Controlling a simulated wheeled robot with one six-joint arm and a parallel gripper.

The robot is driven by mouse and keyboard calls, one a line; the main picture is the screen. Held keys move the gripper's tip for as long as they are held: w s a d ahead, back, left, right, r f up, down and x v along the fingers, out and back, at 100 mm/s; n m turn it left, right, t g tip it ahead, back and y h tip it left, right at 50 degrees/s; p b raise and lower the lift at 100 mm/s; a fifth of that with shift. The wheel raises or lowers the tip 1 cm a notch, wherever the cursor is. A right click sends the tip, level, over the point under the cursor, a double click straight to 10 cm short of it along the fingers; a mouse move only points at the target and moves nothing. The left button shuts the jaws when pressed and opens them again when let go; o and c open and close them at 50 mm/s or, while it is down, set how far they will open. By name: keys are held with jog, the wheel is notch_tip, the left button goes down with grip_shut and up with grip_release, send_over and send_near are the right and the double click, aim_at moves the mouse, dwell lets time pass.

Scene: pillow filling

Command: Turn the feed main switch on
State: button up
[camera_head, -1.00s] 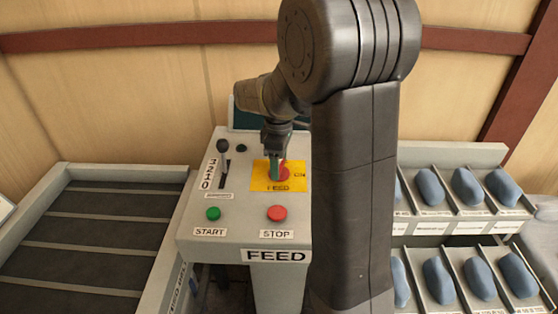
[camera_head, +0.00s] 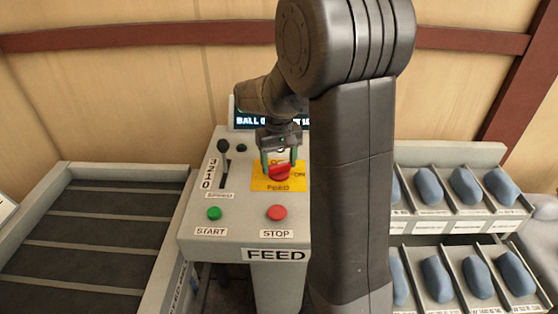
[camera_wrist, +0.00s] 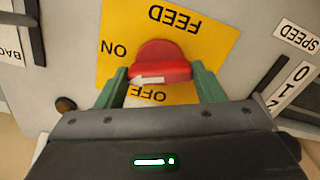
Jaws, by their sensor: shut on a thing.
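The feed main switch is a red rotary knob (camera_head: 280,173) on a yellow plate (camera_head: 262,184) on the grey FEED console. In the wrist view the knob (camera_wrist: 160,52) has a raised grip bar with a white mark at its left end, on the side of the word ON; OFF is printed below it. My gripper (camera_head: 279,163) is over the knob, its green fingers shut on the two ends of the bar. In the wrist view my gripper (camera_wrist: 161,82) partly covers the OFF end of the plate.
A lit display (camera_head: 268,122) stands at the console's back, partly hidden by my arm. A green START button (camera_head: 214,213), a red STOP button (camera_head: 277,212) and a black speed lever (camera_head: 223,160) are nearby. Trays of blue items (camera_head: 437,279) stand right, a conveyor (camera_head: 95,225) left.

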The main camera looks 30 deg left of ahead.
aim_at(279, 164)
jog(key=shift+r+m, duration=0.1)
jog(key=shift+m, duration=2.2)
jog(key=o, duration=1)
notch_tip(279, 164, up, 14)
jog(key=shift+f+b, duration=0.15)
jog(key=shift+b, duration=0.15)
notch_tip(279, 164, down, 14)
jog(key=shift+r+p, duration=0.1)
jog(key=shift+p, duration=0.3)
